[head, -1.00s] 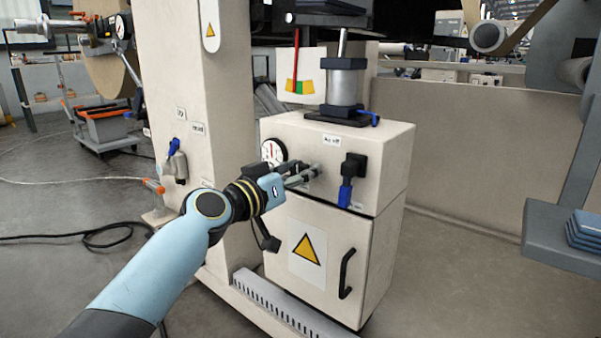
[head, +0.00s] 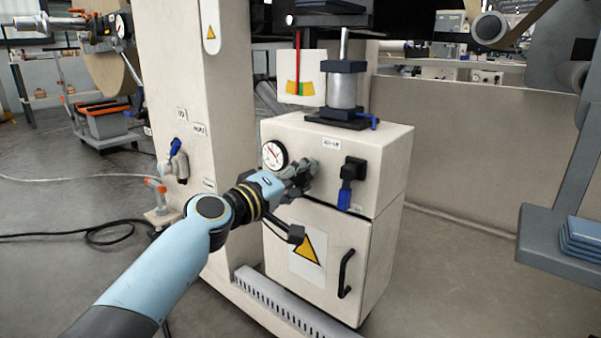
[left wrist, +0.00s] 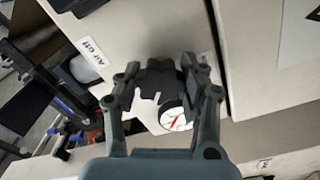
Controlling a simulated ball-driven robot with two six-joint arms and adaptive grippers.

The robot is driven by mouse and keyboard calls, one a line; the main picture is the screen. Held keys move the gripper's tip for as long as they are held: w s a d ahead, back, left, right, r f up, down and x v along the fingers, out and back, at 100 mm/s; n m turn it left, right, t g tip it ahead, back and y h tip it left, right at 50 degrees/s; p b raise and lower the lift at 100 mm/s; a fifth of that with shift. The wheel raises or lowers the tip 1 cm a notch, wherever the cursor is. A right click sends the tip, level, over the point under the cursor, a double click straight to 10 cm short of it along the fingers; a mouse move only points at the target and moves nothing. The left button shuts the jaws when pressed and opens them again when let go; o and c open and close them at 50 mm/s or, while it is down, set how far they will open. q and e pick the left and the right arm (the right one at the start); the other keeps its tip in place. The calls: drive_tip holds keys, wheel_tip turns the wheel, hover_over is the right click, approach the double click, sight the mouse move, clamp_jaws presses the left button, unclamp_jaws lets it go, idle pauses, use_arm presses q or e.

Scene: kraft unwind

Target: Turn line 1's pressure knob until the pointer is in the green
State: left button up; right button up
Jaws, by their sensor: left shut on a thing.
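The pressure knob (left wrist: 158,78) is dark and lobed, on the front of the cream cabinet (head: 390,165). My left gripper (head: 304,176) is shut around it; in the left wrist view a finger lies on each side of it (left wrist: 162,85). In the head view the gripper mostly hides the knob. A round white gauge (head: 274,155) sits just left of the knob, with a thin red needle toward the upper left. It also shows beyond the knob in the left wrist view (left wrist: 174,117). I cannot make out green on its face. My right gripper is not in view.
A blue-handled valve (head: 347,185) is right of the gripper. Below are a warning sign (head: 309,248) and black door handle (head: 345,273). A grey tray (head: 540,235) is at right.

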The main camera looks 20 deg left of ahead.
use_arm(q)
drive_tip(key=shift+n, duration=1.1)
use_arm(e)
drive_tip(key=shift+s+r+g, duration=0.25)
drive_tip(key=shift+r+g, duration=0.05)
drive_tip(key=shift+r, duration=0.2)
use_arm(q)
drive_tip(key=shift+f, duration=0.1)
drive_tip(key=o, duration=1.2)
drive_tip(key=v, duration=1.2)
